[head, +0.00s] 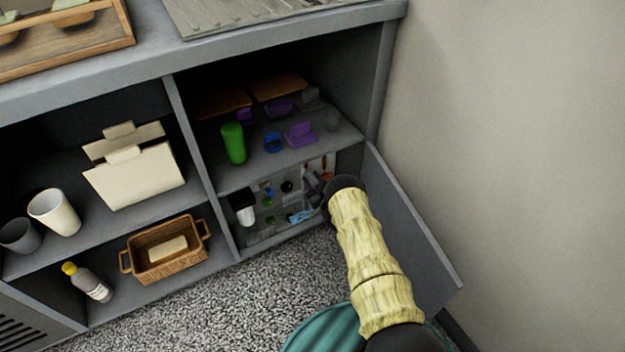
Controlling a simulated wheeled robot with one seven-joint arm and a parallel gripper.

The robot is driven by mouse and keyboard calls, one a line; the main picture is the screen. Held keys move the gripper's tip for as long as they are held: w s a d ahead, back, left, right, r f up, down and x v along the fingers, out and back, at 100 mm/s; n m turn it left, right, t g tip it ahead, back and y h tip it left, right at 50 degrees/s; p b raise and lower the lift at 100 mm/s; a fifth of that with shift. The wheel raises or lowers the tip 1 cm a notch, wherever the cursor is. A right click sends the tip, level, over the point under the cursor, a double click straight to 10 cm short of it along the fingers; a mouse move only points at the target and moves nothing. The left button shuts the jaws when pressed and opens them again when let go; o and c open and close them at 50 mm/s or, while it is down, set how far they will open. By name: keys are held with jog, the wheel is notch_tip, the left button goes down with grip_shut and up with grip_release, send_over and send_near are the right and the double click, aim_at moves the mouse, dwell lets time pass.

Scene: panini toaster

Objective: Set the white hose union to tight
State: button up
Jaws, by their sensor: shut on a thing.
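My gripper (314,188) reaches into the low right compartment, close to a back panel (270,229) of small plumbing parts. Its dark fingers are small and partly hidden by my wrist. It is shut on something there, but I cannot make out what. I cannot pick out the white hose union for certain; it may be small or hidden behind my gripper. A black-topped white canister (247,214) is on the left of the panel. Light blue parts (300,216) sit just below and left of my gripper, and orange-red parts (325,168) just above it.
An open grey door (405,230) stands right of my arm, near the wall. The shelf above holds a green cylinder (233,143) and purple items (300,134). A wicker basket (168,252) and a bottle (88,283) stand at left. Carpet is in front.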

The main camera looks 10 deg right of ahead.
jog(key=shift+f+m, duration=0.1)
jog(key=shift+m, duration=0.2)
jog(key=o, duration=0.9)
jog(key=shift+o, duration=0.2)
jog(key=shift+s, duration=0.1)
jog(key=p+v, duration=0.7)
jog(key=v, duration=1)
jog(key=shift+s, duration=0.1)
